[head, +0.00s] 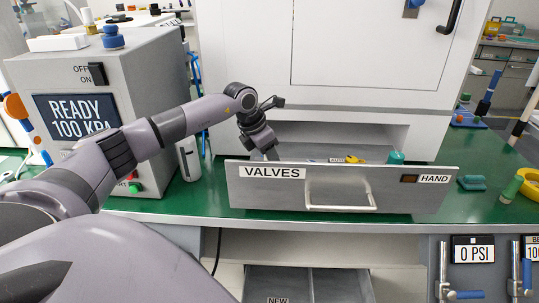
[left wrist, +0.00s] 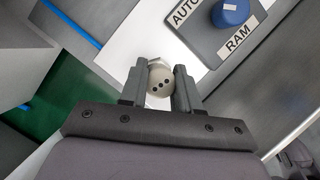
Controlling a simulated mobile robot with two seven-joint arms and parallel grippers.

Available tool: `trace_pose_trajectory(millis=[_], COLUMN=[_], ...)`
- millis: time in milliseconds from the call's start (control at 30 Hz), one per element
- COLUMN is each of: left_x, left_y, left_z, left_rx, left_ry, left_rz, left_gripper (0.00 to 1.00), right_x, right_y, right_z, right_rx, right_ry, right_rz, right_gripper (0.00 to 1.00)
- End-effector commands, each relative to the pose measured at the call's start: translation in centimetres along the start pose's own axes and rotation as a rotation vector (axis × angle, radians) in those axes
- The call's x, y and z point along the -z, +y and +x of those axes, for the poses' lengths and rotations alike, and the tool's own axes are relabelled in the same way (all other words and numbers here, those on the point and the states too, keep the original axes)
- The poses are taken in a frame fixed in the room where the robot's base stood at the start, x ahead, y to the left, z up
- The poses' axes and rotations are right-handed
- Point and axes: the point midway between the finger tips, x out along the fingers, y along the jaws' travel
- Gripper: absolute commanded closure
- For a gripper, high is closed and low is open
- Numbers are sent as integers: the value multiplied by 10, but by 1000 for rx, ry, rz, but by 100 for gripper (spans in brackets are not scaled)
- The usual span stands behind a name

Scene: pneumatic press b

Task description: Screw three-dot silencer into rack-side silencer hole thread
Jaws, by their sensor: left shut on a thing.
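My left gripper (left wrist: 160,80) is shut on the three-dot silencer (left wrist: 161,83), a pale round piece with dark dots on its end face, seen between the two fingers in the left wrist view. In the head view my left gripper (head: 270,154) points down behind the front of the open VALVES drawer (head: 283,193); the silencer cannot be made out there. In the left wrist view a grey block (left wrist: 202,28) with AUTO and RAM labels and a blue knob (left wrist: 230,12) lies just beyond the fingers. The silencer hole is not clearly visible. My right gripper is not in view.
A grey box (head: 150,110) reading READY 100 KPA stands left of the drawer. A white cabinet (head: 250,60) rises behind it. A teal part (head: 472,183) and a yellow ring (head: 530,184) lie on the green bench at right. A lower drawer (head: 310,285) is open below.

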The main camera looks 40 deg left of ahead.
Motion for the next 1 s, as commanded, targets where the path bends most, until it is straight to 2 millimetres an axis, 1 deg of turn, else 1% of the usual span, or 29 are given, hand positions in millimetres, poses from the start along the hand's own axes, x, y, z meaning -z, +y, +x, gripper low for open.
trace_pose_trajectory(millis=[200, 333, 433, 667, 700, 1000], left_x=[0, -1, 0, 0, 0, 0], left_y=[1, 0, 0, 0, 0, 0], left_z=[0, 0, 0, 0, 0, 0], left_rx=[70, 102, 114, 114, 114, 111], left_ry=[1, 0, 0, 1, 1, 1], left_rz=[166, 246, 275, 279, 279, 272], left_gripper=[86, 86, 86, 86, 56, 55], right_x=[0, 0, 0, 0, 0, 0], right_y=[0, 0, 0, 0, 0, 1], right_z=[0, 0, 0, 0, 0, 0], right_rx=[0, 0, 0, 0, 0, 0], right_ry=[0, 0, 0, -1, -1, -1], right_rz=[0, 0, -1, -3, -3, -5], right_gripper=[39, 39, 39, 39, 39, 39])
